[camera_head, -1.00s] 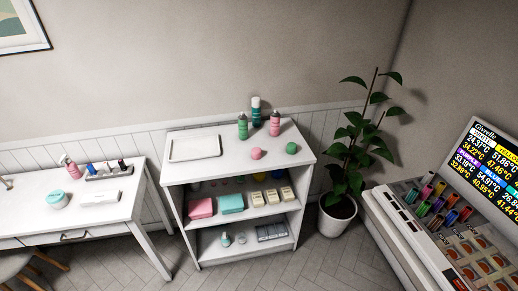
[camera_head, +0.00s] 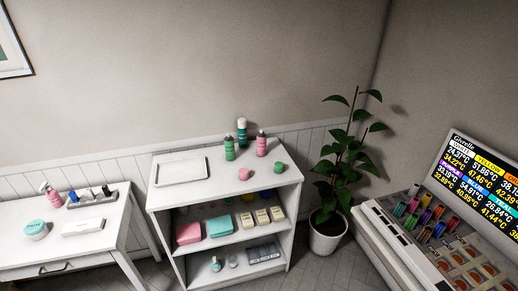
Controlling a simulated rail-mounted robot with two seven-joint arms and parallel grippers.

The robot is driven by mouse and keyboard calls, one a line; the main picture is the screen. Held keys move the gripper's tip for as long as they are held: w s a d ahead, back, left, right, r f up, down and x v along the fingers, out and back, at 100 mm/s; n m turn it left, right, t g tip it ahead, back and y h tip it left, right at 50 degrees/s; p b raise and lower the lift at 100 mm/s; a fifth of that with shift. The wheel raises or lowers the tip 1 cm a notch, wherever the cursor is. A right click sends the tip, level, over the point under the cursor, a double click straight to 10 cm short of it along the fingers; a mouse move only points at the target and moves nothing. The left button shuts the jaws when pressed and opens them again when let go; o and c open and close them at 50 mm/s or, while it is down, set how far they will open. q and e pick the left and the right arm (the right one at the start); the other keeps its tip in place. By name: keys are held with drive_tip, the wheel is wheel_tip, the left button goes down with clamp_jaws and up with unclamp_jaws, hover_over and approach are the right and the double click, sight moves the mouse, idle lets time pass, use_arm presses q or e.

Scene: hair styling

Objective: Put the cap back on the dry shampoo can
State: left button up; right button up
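Three cans stand upright together at the back of the white shelf unit's top, in the head view. One is a green can (camera_head: 229,149), one a pink can (camera_head: 261,144), and one a teal can with a white top (camera_head: 242,132). I cannot read which is dry shampoo. A pink rounded cap (camera_head: 244,174) and a green rounded cap (camera_head: 278,167) lie apart on the same top, in front of the cans. The green and pink cans show narrow dark tops without caps. Neither of my grippers is in view.
A white tray (camera_head: 180,172) lies on the left of the shelf top (camera_head: 215,189). A desk with bottles (camera_head: 79,243) stands left. A potted plant (camera_head: 329,233) and a hair-dye station with a screen (camera_head: 480,185) stand right. Lower shelves hold boxes and towels.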

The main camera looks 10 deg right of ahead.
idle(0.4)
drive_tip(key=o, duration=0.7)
